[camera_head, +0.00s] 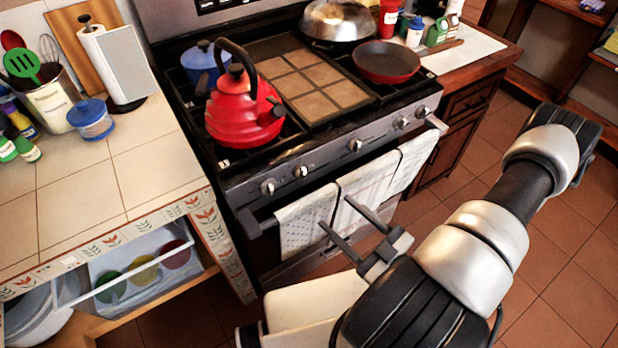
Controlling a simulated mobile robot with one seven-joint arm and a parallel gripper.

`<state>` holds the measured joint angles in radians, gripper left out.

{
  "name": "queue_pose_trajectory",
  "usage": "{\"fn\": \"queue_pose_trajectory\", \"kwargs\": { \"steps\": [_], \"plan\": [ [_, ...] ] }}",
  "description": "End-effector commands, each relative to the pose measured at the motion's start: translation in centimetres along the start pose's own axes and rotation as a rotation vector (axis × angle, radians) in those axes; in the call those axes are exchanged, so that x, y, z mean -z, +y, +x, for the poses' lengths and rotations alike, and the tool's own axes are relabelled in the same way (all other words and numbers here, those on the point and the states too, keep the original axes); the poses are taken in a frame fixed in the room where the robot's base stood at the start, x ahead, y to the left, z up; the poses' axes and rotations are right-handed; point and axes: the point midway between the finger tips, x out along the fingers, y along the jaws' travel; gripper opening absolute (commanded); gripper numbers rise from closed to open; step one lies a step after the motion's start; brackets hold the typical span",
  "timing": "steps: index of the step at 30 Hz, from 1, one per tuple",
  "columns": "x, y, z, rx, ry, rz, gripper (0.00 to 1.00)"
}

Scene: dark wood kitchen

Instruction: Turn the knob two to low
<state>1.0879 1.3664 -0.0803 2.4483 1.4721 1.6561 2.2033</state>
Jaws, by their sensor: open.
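The stove front panel (330,158) carries a row of several silver knobs. From the left they are the first knob (268,187), the second knob (301,171), the middle knob (354,145), and two more at the right, one of them here (401,122). The pointer setting of each knob is too small to read. My gripper (335,213) is open and empty. Its two fingers point up and left, in front of the towels on the oven door, below the knob row. It appears apart from the knobs.
Towels (365,190) hang on the oven handle (437,125). A red kettle (236,112), a blue pot (203,62) and a red pan (387,62) stand on the stove. A tiled counter (90,200) borders the left. Open floor (560,260) lies to the right.

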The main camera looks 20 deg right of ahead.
Motion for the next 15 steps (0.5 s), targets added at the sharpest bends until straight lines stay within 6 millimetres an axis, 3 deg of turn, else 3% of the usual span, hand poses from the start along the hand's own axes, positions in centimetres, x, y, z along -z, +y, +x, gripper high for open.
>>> {"fn": "queue_pose_trajectory", "kwargs": {
  "steps": [3, 8, 15],
  "plan": [
    [-2.6, -0.4, -1.2, -0.120, -0.052, 0.180, 0.55],
    [-3.6, -0.4, -1.4, -0.172, -0.073, 0.260, 0.55],
    [-3.8, 0.1, 2.0, -0.168, -0.070, 0.257, 0.55]
  ]
}}
